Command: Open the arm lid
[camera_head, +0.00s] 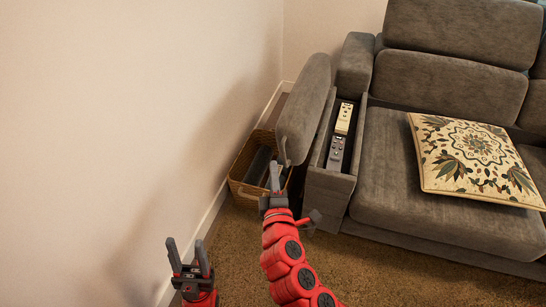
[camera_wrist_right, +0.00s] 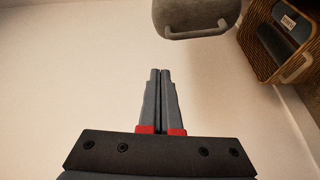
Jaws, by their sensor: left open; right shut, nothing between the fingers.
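The arm lid (camera_head: 303,108) of the grey sofa is a padded cushion. It stands tilted up and outward at the left side of the arm, and the arm's compartment (camera_head: 334,140) is uncovered. Two remotes, one cream (camera_head: 344,118) and one grey (camera_head: 336,152), lie inside it. My right gripper (camera_head: 274,176) is shut and empty, just below the lid's lower end. In the right wrist view the lid (camera_wrist_right: 194,12) shows at the top with a handle, apart from the shut fingers (camera_wrist_right: 160,75). My left gripper (camera_head: 187,256) is open and empty at the lower left.
A wicker basket (camera_head: 240,190) holding dark items stands on the floor between the wall (camera_head: 130,100) and the sofa arm. A patterned cushion (camera_head: 475,158) lies on the sofa seat (camera_head: 410,190). The brown rug (camera_head: 400,275) is clear in front of the sofa.

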